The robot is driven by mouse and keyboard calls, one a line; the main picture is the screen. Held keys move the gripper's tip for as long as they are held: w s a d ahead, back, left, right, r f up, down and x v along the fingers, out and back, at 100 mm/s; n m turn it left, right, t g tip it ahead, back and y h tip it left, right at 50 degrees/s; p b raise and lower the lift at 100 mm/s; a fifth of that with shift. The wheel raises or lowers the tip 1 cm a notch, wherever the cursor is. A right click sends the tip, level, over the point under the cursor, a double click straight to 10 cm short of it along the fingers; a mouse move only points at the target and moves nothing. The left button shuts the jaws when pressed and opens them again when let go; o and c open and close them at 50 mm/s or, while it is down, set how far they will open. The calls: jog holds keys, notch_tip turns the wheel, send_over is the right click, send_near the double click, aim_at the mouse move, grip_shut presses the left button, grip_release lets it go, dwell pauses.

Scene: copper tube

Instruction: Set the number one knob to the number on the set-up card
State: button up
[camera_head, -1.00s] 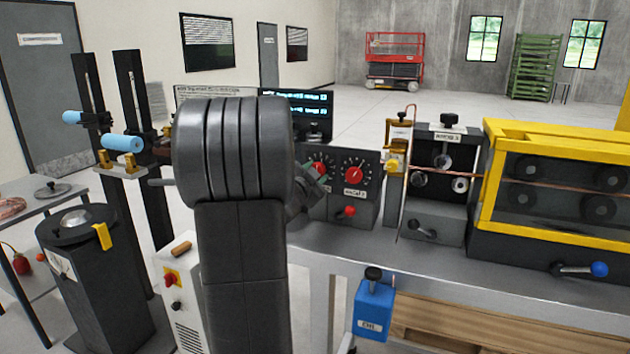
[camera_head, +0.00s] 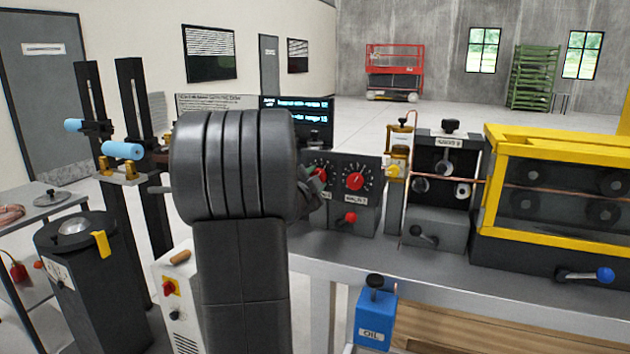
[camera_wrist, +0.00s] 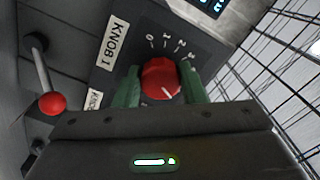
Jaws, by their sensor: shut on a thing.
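In the wrist view the red number one knob (camera_wrist: 160,76) sits on a dark panel beside its label "KNOB 1" (camera_wrist: 115,43). White scale numbers starting at 0 curve around it. A white pointer line on the knob points toward the lower right of that picture. My gripper (camera_wrist: 161,84) has its green fingers on both sides of the knob, shut on it. In the head view my arm hides most of the gripper; part of the knob (camera_head: 319,172) shows at its right edge. A white text sheet (camera_head: 205,102) stands behind my arm; its small text is unreadable and I cannot tell if it is the set-up card.
A second red knob (camera_head: 355,181) sits on the panel to the right, with a red-tipped lever (camera_head: 350,217) below it. A screen with blue text (camera_head: 312,112) stands behind. A yellow-framed roller unit (camera_head: 560,185) and a blue oil can (camera_head: 374,318) are farther right.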

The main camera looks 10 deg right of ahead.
jog(key=o, duration=1)
jog(key=shift+s, duration=0.1)
jog(key=v, duration=1.3)
jog(key=shift+s+a+b, duration=0.25)
jog(key=shift+b, duration=0.1)
jog(key=x, duration=1.4)
jog(key=shift+p, duration=0.4)
jog(key=shift+s, duration=0.1)
